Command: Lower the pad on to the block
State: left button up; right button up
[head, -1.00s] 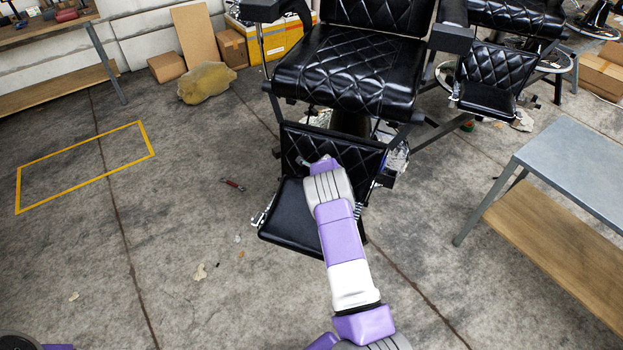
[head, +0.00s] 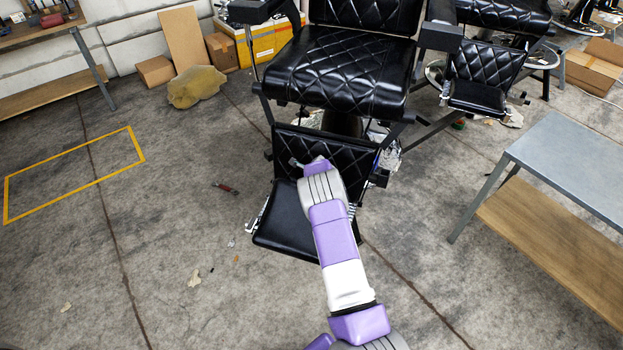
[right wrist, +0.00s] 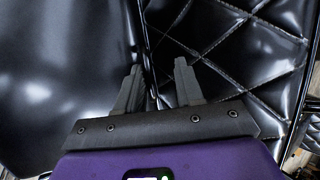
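The black barber chair (head: 340,72) stands at the top middle in the head view. Below its seat hangs a quilted black panel (head: 345,148), with a smooth black pad (head: 280,222) at its lower end, slanting toward me. My right arm hides part of both. A small dark block-like part (head: 380,177) is at the panel's right side; I cannot tell if it is the task's block. My right gripper (right wrist: 157,85) is open, its fingers apart and nothing clearly between them, close to the smooth pad (right wrist: 60,70) and the quilted panel (right wrist: 235,45). My left gripper is out of view.
A grey-topped table (head: 575,165) stands at the right. A second black chair (head: 485,65) is at the upper right. Boxes (head: 222,50) and a yellowish lump (head: 196,86) lie behind. The floor on the left is mostly clear, with a red-handled tool (head: 226,188).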

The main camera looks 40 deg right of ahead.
jog(key=shift+r, duration=0.1)
jog(key=p+v, duration=0.1)
jog(key=v, duration=0.6)
jog(key=shift+p, duration=0.35)
jog(key=shift+s+a+r, duration=0.1)
